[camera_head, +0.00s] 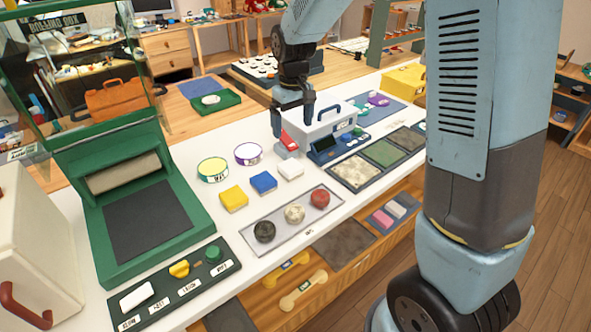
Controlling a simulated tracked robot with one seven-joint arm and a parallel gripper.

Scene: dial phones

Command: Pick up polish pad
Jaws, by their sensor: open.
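My gripper (292,121) points down above the white counter, its two dark fingers apart and nothing seen between them. It is over or just behind a red-and-grey item (288,143), beside a grey case with a blue handle (325,127). No pad carries a name I can read. Candidates are a black round pad (265,231), a cream one (294,213) and a red one (320,197) on a grey tray (284,232). Yellow (234,198), blue (264,182) and white (291,170) blocks lie behind them. All are in front of and below my gripper, apart from it.
A green machine with a raised clear cover (150,215) stands at left. A labelled dark tray (175,290) with small pieces lies at front left. Two round tins (212,170) stand behind the blocks. Textured panels (384,153) lie at right. My arm hides the right side.

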